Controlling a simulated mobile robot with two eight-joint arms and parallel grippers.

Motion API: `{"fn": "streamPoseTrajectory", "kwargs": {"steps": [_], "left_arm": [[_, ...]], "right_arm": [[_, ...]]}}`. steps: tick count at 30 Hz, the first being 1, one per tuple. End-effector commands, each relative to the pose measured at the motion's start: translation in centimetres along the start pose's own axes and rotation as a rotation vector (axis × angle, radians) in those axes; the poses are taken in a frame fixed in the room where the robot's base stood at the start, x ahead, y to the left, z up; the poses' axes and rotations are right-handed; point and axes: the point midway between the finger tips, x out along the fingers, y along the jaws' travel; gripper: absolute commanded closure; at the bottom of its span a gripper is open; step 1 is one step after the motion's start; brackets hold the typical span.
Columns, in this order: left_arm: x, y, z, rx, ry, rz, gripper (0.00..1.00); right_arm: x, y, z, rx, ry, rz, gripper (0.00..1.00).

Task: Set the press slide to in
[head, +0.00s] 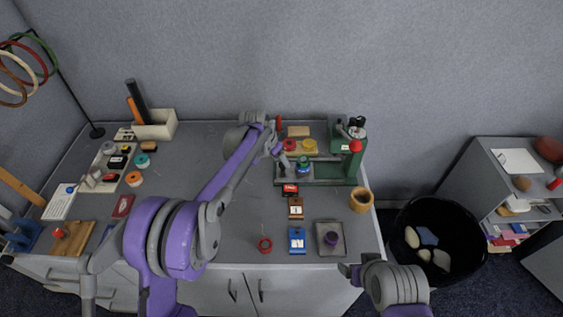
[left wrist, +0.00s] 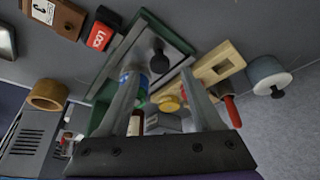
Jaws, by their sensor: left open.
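The green press (head: 351,165) stands at the right back of the table, with a red ball on its lever. Its low green-edged base (head: 322,182) runs to the left, with a grey slide bar across it. In the left wrist view, the green-edged base (left wrist: 183,38) shows with a dark round knob (left wrist: 158,54) on it. My left gripper (head: 279,151) is over the left end of the base. In the left wrist view, its open fingers (left wrist: 161,62) frame the knob, with nothing clearly held; contact cannot be told. My right gripper (head: 349,271) is low at the front right, its jaws unclear.
A red LOCK block (head: 290,189) lies in front of the press base. A black bin (head: 405,215) stands right of the table.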

Motion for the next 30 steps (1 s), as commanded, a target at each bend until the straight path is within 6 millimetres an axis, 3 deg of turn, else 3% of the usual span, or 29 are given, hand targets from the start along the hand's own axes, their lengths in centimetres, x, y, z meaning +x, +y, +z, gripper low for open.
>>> {"fn": "streamPoseTrajectory", "kwargs": {"steps": [6, 17, 28, 30], "left_arm": [[2.7, 0.0, 0.0, 0.001, 0.0, 0.0, 0.34], [3.3, 0.0, 0.0, 0.0, 0.0, 0.0, 0.34], [3.3, 0.0, 0.0, 0.0, 0.0, 0.0, 0.97], [3.3, 0.0, 0.0, 0.0, 0.0, 0.0, 1.0]], "right_arm": [[-0.1, 0.0, -0.1, 0.001, 0.001, 0.0, 0.22], [-0.1, 0.0, -0.1, 0.002, 0.001, 0.0, 0.22], [-0.1, 0.0, -0.1, 0.002, 0.001, 0.0, 0.22], [-0.1, 0.0, -0.1, 0.002, 0.001, 0.0, 0.22]]}}
